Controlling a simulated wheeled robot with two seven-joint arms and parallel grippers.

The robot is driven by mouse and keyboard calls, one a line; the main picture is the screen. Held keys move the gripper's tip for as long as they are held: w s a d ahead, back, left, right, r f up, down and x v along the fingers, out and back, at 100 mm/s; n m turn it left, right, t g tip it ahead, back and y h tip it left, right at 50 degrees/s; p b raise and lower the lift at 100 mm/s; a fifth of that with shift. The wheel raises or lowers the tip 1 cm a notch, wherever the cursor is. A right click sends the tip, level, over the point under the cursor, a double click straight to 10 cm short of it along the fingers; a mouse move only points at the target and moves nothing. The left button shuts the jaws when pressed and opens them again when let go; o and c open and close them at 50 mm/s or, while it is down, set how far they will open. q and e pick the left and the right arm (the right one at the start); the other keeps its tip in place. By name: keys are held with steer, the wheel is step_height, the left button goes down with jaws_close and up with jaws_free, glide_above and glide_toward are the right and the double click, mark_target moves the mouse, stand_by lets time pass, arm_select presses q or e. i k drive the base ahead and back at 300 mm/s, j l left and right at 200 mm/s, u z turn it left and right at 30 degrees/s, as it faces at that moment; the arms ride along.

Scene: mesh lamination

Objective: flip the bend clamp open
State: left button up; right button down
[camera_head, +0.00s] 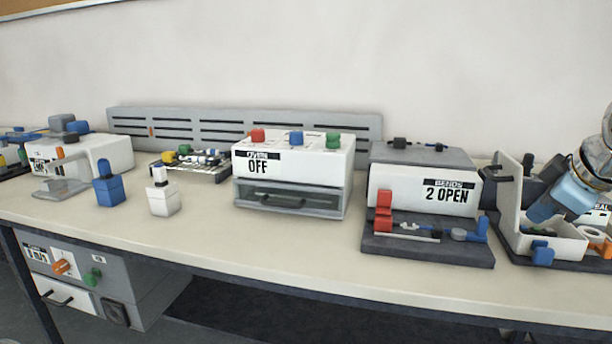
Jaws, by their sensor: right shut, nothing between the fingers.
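The bending station (424,193) stands right of centre, a white box with a grey top and a sign that seems to read "BENDS 2 OPEN". On its dark base are an upright red block (383,212), a thin metal rod (415,232) and blue clamp parts (470,234) at the right end. I cannot tell which part is the bend clamp or how its lever lies. My right gripper (538,208) comes in from the right edge, over the open white box. It is shut and empty, apart from the bending station. My left gripper is not in view.
The open white box (550,246) stands right of the bending station. The oven (292,164), marked "OFF", is left of it. A blue bottle (108,190) and a white bottle (163,198) stand further left. The bench front (270,245) is clear.

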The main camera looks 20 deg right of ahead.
mark_target(384, 197)
steer(key=k+j, duration=0.25)
steer(key=k, duration=0.2)
steer(key=k+j, duration=0.25)
steer(key=k, duration=0.25)
